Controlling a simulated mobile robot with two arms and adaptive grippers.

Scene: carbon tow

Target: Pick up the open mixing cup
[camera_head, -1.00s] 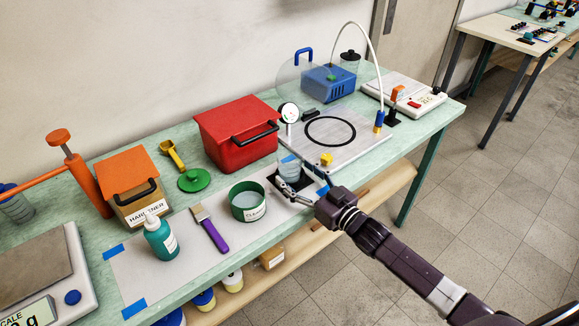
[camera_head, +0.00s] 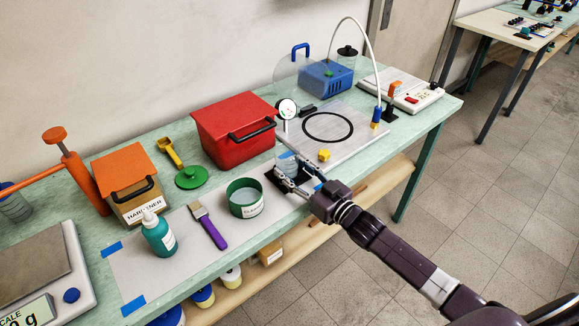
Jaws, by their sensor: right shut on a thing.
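The open mixing cup (camera_head: 287,162) is a small translucent cup with a bluish tint. It stands over a dark square pad (camera_head: 270,178) near the table's front edge, to the right of the green tub. My right gripper (camera_head: 284,173) reaches in from the lower right and is shut on the cup, with its fingers around the cup's sides. The fingers partly hide the cup's lower part, so I cannot tell whether it is clear of the pad. My left gripper is not in view.
A green tub (camera_head: 246,205) and a purple-handled brush (camera_head: 211,230) lie to the left. A red box (camera_head: 230,140) stands behind. A teal bottle (camera_head: 157,238) stands front left.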

